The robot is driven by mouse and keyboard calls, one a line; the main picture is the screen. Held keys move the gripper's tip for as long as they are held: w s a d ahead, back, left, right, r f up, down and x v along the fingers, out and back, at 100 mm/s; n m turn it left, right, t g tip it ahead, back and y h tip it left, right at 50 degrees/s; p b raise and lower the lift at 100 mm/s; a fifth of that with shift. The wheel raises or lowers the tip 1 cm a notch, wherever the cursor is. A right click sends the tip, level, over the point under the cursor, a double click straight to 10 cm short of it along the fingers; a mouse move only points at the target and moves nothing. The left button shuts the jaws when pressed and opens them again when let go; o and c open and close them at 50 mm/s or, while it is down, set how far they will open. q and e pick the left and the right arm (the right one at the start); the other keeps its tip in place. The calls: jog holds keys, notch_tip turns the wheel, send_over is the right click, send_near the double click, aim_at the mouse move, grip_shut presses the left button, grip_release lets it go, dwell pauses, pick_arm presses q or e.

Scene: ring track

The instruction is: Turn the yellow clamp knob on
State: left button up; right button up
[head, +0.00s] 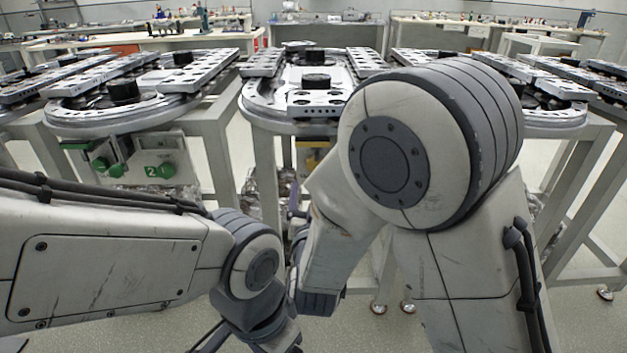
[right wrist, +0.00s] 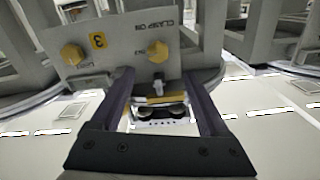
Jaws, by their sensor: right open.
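Two yellow knobs show in the right wrist view on a grey panel (right wrist: 115,40) marked 3. One knob (right wrist: 157,51) sits near lettering that seems to read CLAMP, and the other knob (right wrist: 73,54) sits further left. The lettering looks upside down, and I cannot read the knobs' settings surely. My right gripper (right wrist: 159,84) is open and empty, its fingers pointing at the panel below the right-hand knob, apart from it. In the head view my right arm hides most of this panel; only a yellow patch (head: 312,158) shows. My left gripper is not in view.
A panel with green knobs (head: 150,160), marked 2, hangs under the left ring table (head: 120,118). The centre ring table (head: 300,122) stands ahead, with steel legs below. My left forearm lies close to my right arm.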

aim_at(315, 165)
jog(key=w, duration=0.5)
jog(key=w+b, duration=0.1)
jog(key=w, duration=0.3)
jog(key=shift+w+d, duration=0.2)
jog(key=shift+w, duration=0.2)
grip_shut()
